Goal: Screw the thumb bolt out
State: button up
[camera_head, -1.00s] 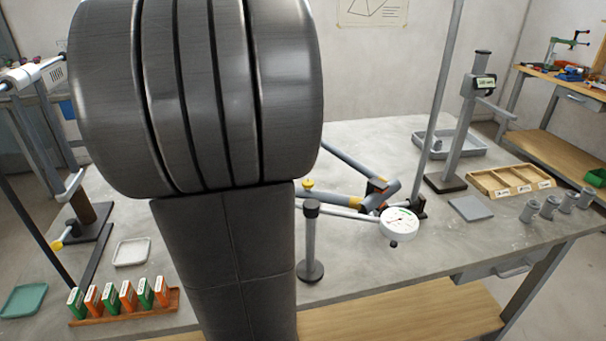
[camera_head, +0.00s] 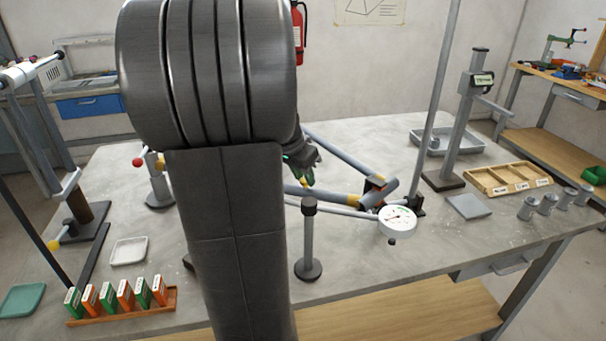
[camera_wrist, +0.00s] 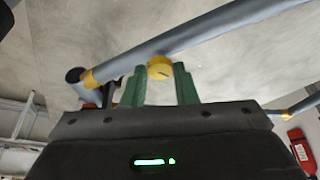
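The yellow thumb bolt (camera_wrist: 160,68) sits on a grey frame tube (camera_wrist: 215,28) that crosses the wrist view. In the head view the bolt (camera_head: 306,183) is small and partly hidden by my gripper. My gripper (camera_wrist: 160,80) has two green fingers, apart, with their tips on either side of the bolt's round head. I see no clear contact between fingers and bolt. In the head view my gripper (camera_head: 302,172) is just above the bolt, mostly hidden behind my arm. The frame (camera_head: 345,168) has a yellow band and an orange-black clamp at its right joint.
A dial gauge (camera_head: 397,221) and a short black-capped post (camera_head: 309,245) stand in front of the frame. A tall rod (camera_head: 436,110) and a height gauge (camera_head: 458,125) rise at right. A red-knobbed stand (camera_head: 157,184) is at left. Coloured boxes (camera_head: 121,297) line the front left.

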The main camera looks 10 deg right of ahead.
jog(key=c, duration=0.3)
jog(key=shift+c, duration=0.2)
